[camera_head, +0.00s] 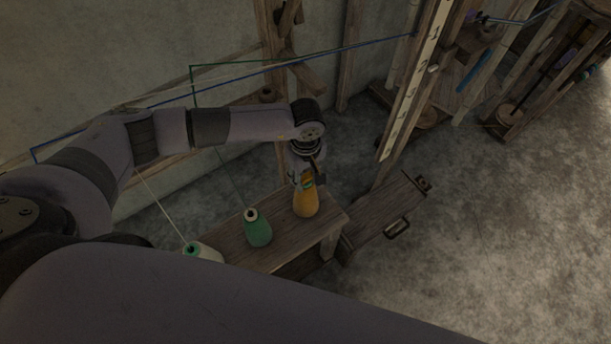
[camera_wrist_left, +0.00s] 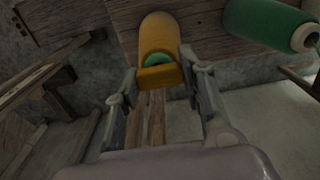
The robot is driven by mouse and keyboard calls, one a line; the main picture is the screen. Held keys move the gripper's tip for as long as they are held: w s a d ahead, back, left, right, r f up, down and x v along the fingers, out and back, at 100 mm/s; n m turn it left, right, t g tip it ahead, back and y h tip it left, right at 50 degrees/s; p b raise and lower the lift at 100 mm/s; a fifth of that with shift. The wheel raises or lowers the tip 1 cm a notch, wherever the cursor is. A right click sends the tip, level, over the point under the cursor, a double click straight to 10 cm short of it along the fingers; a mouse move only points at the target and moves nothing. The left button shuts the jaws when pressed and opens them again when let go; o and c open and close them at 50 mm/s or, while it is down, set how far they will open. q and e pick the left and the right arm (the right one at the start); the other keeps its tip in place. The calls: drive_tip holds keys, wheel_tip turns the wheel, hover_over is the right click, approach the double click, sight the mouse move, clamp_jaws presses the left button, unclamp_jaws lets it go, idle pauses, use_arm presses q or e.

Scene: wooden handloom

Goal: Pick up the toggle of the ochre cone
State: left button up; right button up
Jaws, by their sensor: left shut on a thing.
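The ochre cone (camera_head: 306,204) stands upright at the right end of a wooden bench (camera_head: 338,222). In the left wrist view the cone (camera_wrist_left: 158,38) shows at top centre, with a green ring at its tip and a short ochre bar, the toggle (camera_wrist_left: 160,77), across it. My left gripper (camera_head: 307,182) is directly above the cone in the head view. In the wrist view its two fingers (camera_wrist_left: 159,80) are on either side of the toggle, shut on it. The toggle still sits close to the cone's tip. My right gripper is out of view.
A green cone (camera_head: 258,230) and a white cone (camera_head: 204,252) stand to the left on the same bench. A lower wooden bench (camera_head: 385,218) is to the right. A numbered upright (camera_head: 412,90) and loom posts rise behind. Thin threads cross behind my arm.

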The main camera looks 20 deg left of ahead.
sight(306, 177)
use_arm(q)
wheel_tip(306, 177, up, 19)
drive_tip(key=b, duration=0.4)
drive_tip(key=shift+r, duration=0.2)
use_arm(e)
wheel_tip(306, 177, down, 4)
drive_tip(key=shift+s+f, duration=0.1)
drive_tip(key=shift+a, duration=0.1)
